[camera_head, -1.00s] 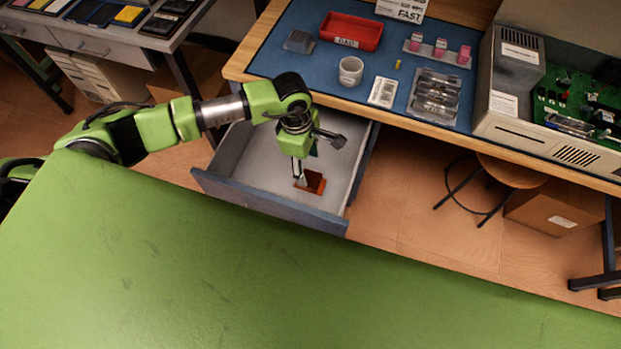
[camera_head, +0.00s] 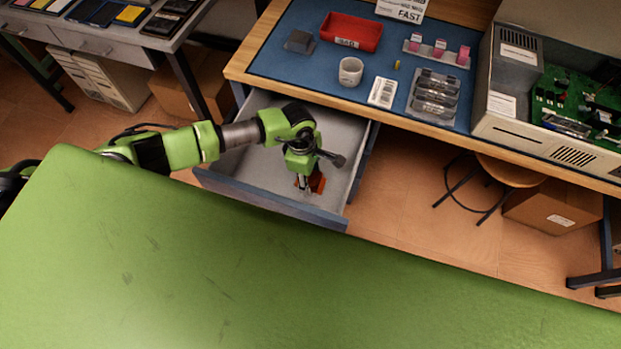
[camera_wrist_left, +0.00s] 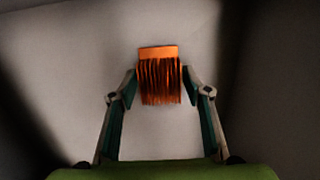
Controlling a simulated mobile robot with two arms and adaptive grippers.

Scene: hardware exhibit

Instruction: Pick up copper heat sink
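The copper heat sink (camera_head: 316,183) lies in the open drawer (camera_head: 270,200) under the workbench, partly hidden by my left gripper (camera_head: 304,186) in the head view. In the left wrist view the heat sink (camera_wrist_left: 160,76) is an orange finned block on the pale drawer floor. My left gripper (camera_wrist_left: 159,84) is open, with one finger on each side of the heat sink near its finned end. Small gaps seem to show between fingertips and block; contact is hard to tell. My right gripper is not in view.
The drawer walls stand close around my left gripper. A stool (camera_head: 508,172) is at the right.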

